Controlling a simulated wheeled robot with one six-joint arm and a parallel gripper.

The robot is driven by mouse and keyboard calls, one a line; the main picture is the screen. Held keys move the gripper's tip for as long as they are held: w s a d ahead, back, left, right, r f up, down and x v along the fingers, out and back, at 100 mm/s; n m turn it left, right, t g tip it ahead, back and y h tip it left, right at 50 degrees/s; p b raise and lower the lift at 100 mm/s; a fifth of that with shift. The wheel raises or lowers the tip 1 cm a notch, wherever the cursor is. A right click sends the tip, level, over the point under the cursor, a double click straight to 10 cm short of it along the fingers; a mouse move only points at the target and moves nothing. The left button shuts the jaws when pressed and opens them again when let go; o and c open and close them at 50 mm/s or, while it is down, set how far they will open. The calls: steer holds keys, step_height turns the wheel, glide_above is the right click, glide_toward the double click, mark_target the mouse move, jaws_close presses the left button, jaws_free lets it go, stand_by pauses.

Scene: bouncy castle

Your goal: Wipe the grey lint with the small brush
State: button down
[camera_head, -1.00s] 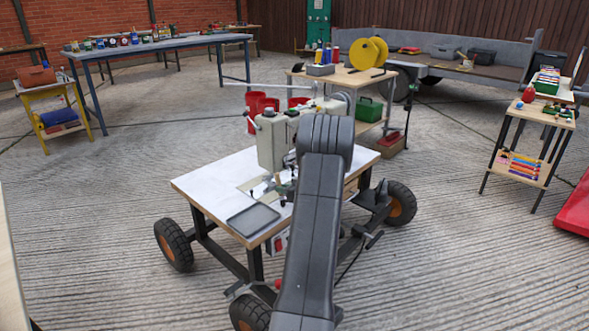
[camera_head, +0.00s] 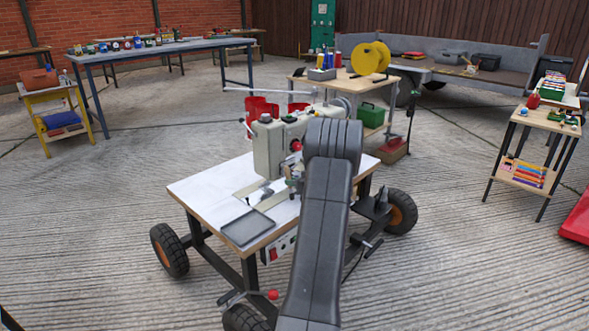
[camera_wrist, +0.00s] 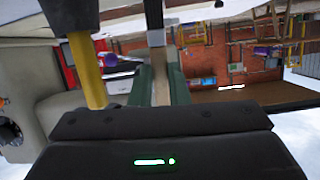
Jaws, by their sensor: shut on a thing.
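My gripper (camera_wrist: 160,88) is shut on a slim wooden-handled tool, which I take to be the small brush (camera_wrist: 160,82). Its green fingers stand on either side of the handle, and a dark end points to the top of the wrist view. In the head view my arm hides most of the gripper, which is at the cream sewing machine (camera_head: 268,148) on the white-topped wheeled table (camera_head: 205,190). Small dark bits lie by the machine's base, but I cannot tell whether they are the grey lint. Whether the brush touches anything is hidden.
A shallow grey tray (camera_head: 250,227) lies at the table's front corner. A yellow cylinder (camera_wrist: 88,75) stands close left of the gripper in the wrist view. A wooden stand (camera_head: 525,170) is at the right. Open concrete floor surrounds the table.

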mark_target(287, 168)
steer(key=shift+r, duration=2.6)
